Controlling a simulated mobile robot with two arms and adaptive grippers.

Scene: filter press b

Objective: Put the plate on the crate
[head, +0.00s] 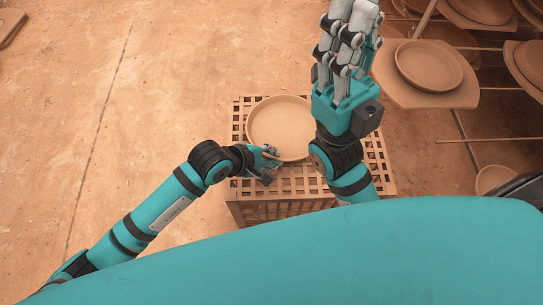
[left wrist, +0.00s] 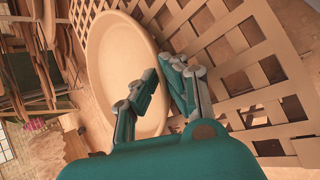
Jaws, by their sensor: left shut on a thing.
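The plate (head: 282,122) is a round, shallow tan dish with a raised rim. In the head view it lies over the top of the crate (head: 300,183), a tan lattice box. It looks about level with the crate top, but I cannot tell whether it rests flat. My left gripper (head: 269,157) is shut on the plate's near left rim. The left wrist view shows the fingers (left wrist: 163,88) at the rim of the plate (left wrist: 108,65), with the crate lattice (left wrist: 262,65) close beside it. My right gripper (head: 352,30) points away, above the crate's right side; its fingertips are partly cut off.
A rack at the right carries boards with more tan dishes, one of them a near dish (head: 429,65). Rods stick out from the rack beside the crate. Another dish (head: 494,179) is low at the right.

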